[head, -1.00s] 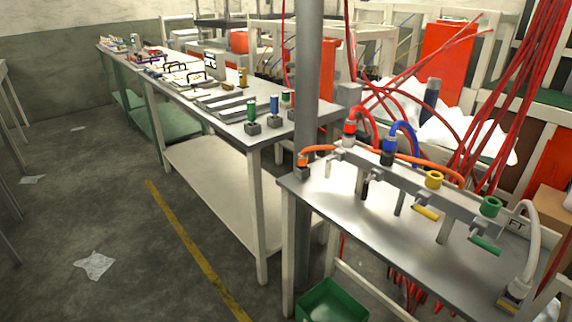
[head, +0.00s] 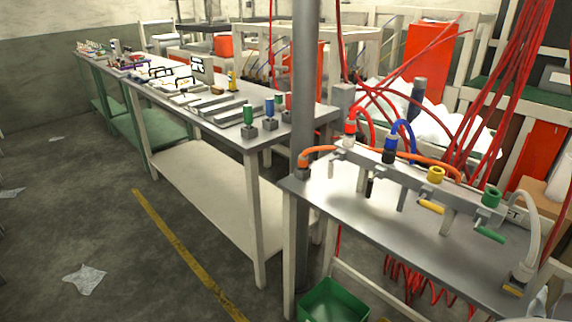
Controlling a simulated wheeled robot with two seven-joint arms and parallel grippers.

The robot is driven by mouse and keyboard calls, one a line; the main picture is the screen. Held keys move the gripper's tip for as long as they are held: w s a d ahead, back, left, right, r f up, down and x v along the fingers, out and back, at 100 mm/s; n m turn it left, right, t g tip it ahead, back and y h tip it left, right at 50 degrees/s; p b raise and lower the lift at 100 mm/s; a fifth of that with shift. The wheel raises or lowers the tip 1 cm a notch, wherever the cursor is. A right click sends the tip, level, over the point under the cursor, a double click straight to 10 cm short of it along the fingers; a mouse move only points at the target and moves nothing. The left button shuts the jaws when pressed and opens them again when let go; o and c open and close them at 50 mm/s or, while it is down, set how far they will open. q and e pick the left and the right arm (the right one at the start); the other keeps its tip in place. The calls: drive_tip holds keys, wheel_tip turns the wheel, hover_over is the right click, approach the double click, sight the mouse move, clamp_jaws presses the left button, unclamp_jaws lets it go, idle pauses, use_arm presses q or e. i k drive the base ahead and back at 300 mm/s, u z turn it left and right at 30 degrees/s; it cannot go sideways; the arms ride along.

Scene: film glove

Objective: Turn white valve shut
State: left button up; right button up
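A grey metal manifold (head: 410,183) stands on the near metal-topped table at the right. Several short valve handles hang along its front. A small pale handle (head: 331,170), possibly the white valve, is at its left end; its exact color and angle are too small to tell. To its right are a dark handle (head: 370,187), a yellow handle (head: 431,207) and a green handle (head: 489,234). A white hose (head: 533,225) arches from the manifold's right end to a block on the tabletop. Neither of my grippers is in view.
The near table (head: 350,218) stands beside a grey post (head: 304,90). A green bin (head: 334,302) is on the floor by its legs. A long workbench (head: 215,190) with tools and parts runs to the back left. Floor left of the yellow line (head: 180,250) is mostly clear.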

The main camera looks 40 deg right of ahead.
sight(331, 162)
drive_tip(key=i, duration=3.25)
drive_tip(key=z, duration=2.25)
